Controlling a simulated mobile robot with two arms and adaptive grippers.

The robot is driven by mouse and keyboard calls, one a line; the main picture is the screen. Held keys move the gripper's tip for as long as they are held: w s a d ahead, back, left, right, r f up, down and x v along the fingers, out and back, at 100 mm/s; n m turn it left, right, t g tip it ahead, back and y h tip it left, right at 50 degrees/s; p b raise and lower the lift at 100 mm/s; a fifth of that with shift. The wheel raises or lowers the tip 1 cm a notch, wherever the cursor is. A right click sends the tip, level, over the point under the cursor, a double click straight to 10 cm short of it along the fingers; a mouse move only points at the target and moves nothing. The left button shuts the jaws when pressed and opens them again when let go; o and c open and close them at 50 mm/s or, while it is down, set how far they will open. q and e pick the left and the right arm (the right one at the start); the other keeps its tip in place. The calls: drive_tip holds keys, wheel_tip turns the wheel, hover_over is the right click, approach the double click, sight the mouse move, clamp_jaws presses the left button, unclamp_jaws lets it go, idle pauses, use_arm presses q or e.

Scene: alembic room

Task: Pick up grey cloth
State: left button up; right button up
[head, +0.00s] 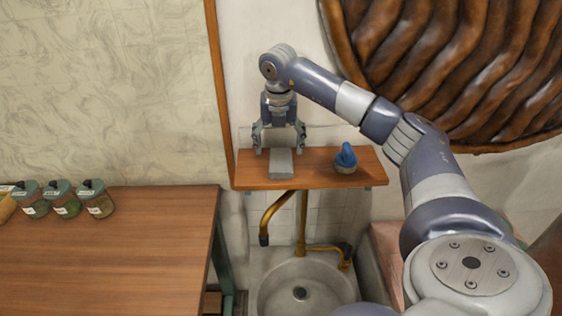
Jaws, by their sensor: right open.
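The grey cloth (281,164) looks like a small folded block. It lies on the left part of a wooden wall shelf (316,180) above the sink. My right gripper (279,148) is open and points down, its two fingers spread to the left and right of the cloth. The fingertips are close above the shelf, around the cloth's back end. I cannot tell whether they touch it. My left gripper is not in view.
A blue object (346,157) stands on the shelf to the right of the cloth. Brass pipes (302,225) and a round sink (307,284) are below. A wooden table (120,255) with several jars (66,205) is at the left. A brown ribbed form (460,65) hangs at upper right.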

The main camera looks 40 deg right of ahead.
sight(281, 160)
drive_tip(key=f, duration=0.1)
drive_tip(key=f+p, duration=0.1)
drive_tip(key=f, duration=0.1)
drive_tip(key=f+p, duration=0.1)
drive_tip(key=shift+s+d+f, duration=0.1)
drive_tip(key=shift+d+f, duration=0.1)
drive_tip(key=shift+d, duration=0.15)
drive_tip(key=shift+f, duration=0.3)
drive_tip(key=c, duration=1.1)
